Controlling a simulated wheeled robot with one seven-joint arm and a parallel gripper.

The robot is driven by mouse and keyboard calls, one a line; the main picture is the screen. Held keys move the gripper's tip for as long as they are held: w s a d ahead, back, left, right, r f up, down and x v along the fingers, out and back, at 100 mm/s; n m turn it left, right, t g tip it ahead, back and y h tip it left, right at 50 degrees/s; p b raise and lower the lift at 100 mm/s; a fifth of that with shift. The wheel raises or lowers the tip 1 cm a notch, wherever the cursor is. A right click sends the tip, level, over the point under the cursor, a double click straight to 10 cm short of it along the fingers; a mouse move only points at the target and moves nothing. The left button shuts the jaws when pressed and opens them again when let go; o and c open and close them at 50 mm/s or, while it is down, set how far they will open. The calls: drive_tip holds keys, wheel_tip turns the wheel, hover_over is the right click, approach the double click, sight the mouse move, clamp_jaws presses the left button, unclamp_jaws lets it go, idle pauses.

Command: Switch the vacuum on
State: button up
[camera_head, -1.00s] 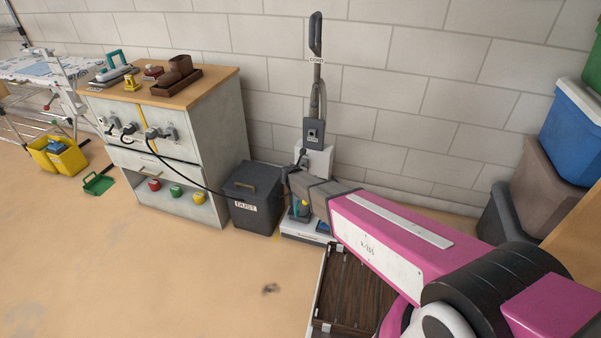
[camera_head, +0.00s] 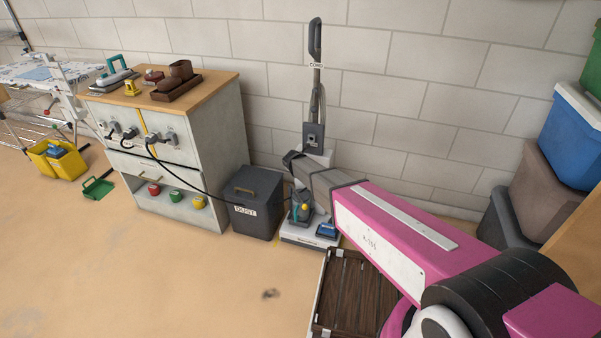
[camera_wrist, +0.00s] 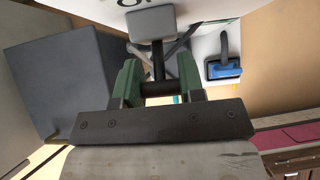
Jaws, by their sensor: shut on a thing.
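The upright vacuum (camera_head: 314,135) stands against the block wall, with a tall dark handle and a pale base on the floor. A black cord (camera_head: 190,178) runs toward it from a plug on the cabinet (camera_head: 240,120). My gripper (camera_head: 290,160) is at the vacuum's middle in the head view, its fingertips hard to make out there. In the wrist view my gripper's green fingers (camera_wrist: 160,78) are shut on a dark round bar (camera_wrist: 159,66) below a grey block (camera_wrist: 151,25). I cannot tell exactly which vacuum part this is. No switch can be made out clearly.
A grey dust bin (camera_head: 252,215) stands close left of the vacuum. A blue brush-like tool (camera_wrist: 224,68) lies on the vacuum's base. A dark slatted crate (camera_head: 352,300) is in front. Stacked bins (camera_head: 545,195) fill the right. Floor is free at the lower left.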

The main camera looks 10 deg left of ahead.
idle(0.3)
drive_tip(key=o, duration=0.9)
drive_tip(key=v, duration=1)
drive_tip(key=shift+s+r, duration=0.25)
drive_tip(key=shift+r, duration=0.05)
